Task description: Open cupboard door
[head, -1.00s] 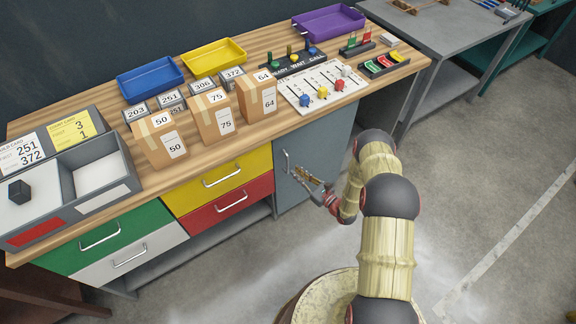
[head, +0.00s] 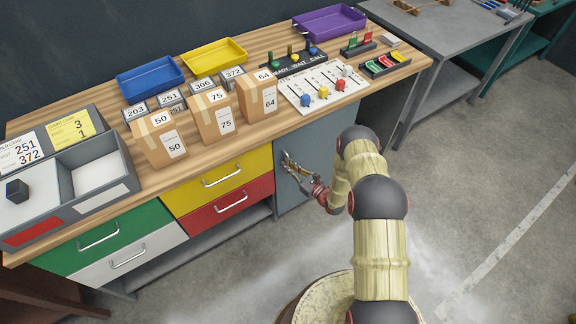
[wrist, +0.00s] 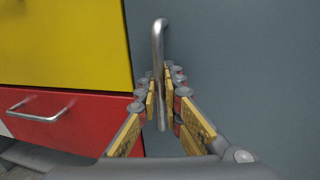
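The cupboard door (head: 290,190) is a blue-grey panel under the right part of the workbench, and it looks closed. It fills the right side of the wrist view (wrist: 250,80). Its handle (wrist: 159,50) is an upright silver bar. My gripper (head: 288,160) is at the door, at the handle. In the wrist view my gripper (wrist: 161,88) has its two fingers on either side of the bar's lower part, close to it. I cannot tell whether the pads press on the bar. In the head view the fingers mostly hide the handle.
Left of the door are a yellow drawer (head: 222,180) and a red drawer (head: 232,208) with silver handles. The wooden workbench top (head: 215,135) above holds cartons, trays and a switch panel. The floor (head: 490,210) on the right is open.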

